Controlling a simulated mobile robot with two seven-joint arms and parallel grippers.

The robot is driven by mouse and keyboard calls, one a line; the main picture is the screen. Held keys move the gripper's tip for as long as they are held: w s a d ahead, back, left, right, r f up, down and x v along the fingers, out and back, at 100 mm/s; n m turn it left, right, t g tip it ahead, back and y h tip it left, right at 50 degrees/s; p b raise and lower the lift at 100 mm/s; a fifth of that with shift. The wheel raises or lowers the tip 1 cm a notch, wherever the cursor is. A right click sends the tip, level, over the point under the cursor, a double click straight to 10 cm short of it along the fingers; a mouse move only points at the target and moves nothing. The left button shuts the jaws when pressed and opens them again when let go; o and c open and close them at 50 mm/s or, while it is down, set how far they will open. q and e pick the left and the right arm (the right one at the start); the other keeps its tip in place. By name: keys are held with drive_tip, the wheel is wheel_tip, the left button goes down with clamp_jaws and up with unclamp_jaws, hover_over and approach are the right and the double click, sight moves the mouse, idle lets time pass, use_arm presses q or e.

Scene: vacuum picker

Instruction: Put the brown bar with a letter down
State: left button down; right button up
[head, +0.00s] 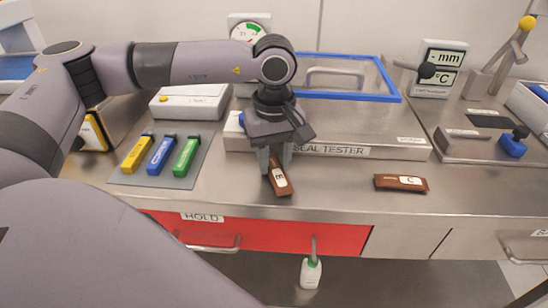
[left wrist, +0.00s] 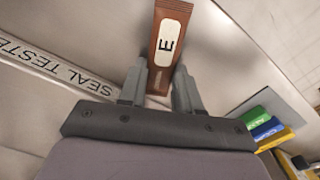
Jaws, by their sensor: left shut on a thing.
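My left gripper (head: 274,158) points down at the front of the seal tester and is shut on a brown bar (head: 281,181) with a white label. A second brown bar (head: 400,183), labelled C, lies on the counter to the right. My right gripper is not in view.
The seal tester (head: 395,150) with a blue-framed lid stands behind the gripper. Yellow, blue and green markers (head: 186,156) lie on a grey mat (head: 175,182) at left. A red HOLD drawer (head: 290,236) is below the counter edge. Counter between the bars is clear.

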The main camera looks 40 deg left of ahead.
sight(274, 166)
use_arm(q)
drive_tip(key=shift+f, duration=0.2)
drive_tip(key=c, duration=0.8)
unclamp_jaws()
drive_tip(key=shift+r, duration=0.5)
wheel_tip(274, 166, up, 11)
drive_tip(key=shift+r, duration=0.2)
